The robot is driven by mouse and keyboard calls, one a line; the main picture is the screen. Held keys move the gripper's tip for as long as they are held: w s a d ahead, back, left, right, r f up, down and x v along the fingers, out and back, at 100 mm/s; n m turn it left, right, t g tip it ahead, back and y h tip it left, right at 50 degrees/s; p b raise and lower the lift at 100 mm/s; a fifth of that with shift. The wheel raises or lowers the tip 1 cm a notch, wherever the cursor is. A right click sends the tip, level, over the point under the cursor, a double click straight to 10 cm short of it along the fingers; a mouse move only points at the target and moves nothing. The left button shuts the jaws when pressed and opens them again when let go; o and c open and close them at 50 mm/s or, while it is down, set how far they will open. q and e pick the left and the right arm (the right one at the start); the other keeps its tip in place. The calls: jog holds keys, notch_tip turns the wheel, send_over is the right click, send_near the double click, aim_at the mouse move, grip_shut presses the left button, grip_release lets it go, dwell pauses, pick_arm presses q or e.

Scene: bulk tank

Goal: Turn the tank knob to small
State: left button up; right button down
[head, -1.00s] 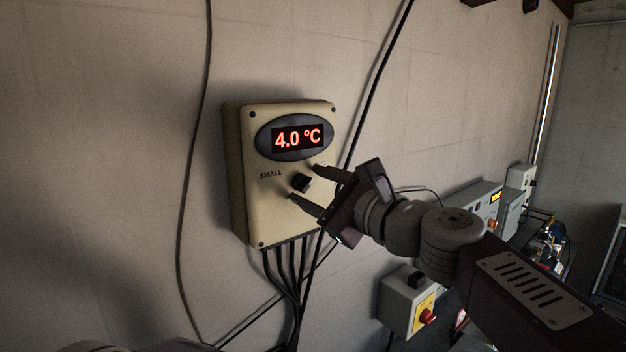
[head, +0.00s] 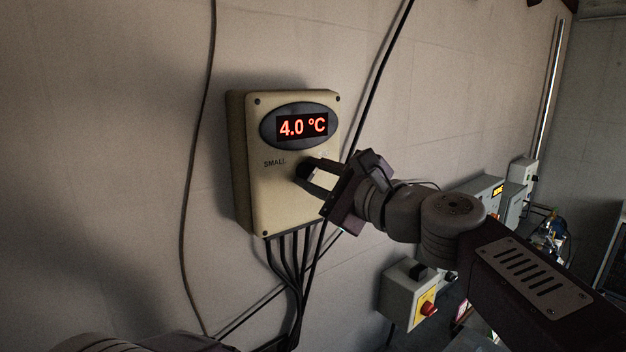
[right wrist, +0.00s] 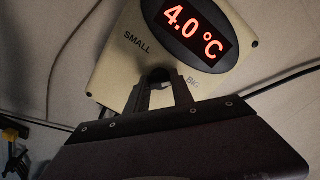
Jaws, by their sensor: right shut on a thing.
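The cream tank control box (head: 285,205) is fixed to the wall. Its red display (head: 303,126) reads 4.0 °C. The dark knob (head: 302,171) sits below the display, right of the printed word SMALL (head: 274,163). My right gripper (head: 306,174) comes from the right and is shut on the knob, one finger above it and one below. In the right wrist view, the knob (right wrist: 157,76) shows between the fingertips, with SMALL to its left and a partly hidden label to its right. Its pointing direction is hard to tell. My left gripper is out of view.
Several black cables (head: 290,262) hang from the box's underside. A grey box with a red button on yellow (head: 411,294) is mounted lower right. More grey boxes (head: 490,190) stand farther along the wall. The wall left of the control box is clear except for one cable.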

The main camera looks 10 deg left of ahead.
jog(key=n+b, duration=0.1)
jog(key=n, duration=0.1)
jog(key=n+b, duration=0.1)
jog(key=n, duration=0.1)
jog(key=shift+f+n, duration=0.3)
jog(key=shift+f, duration=0.1)
jog(key=n+b, duration=0.2)
jog(key=n, duration=0.2)
jog(key=shift+n+b, duration=0.3)
jog(key=shift+b, duration=0.1)
jog(key=shift+r+n+b, duration=0.2)
jog(key=shift+n+b, duration=0.55)
jog(key=shift+n, duration=1.45)
jog(key=shift+r+n+b, duration=0.2)
jog(key=shift+n+b, duration=0.55)
jog(key=shift+n, duration=1.45)
jog(key=shift+d+r, duration=0.1)
jog(key=c, duration=1.1)
grip_release()
jog(key=shift+d, duration=0.1)
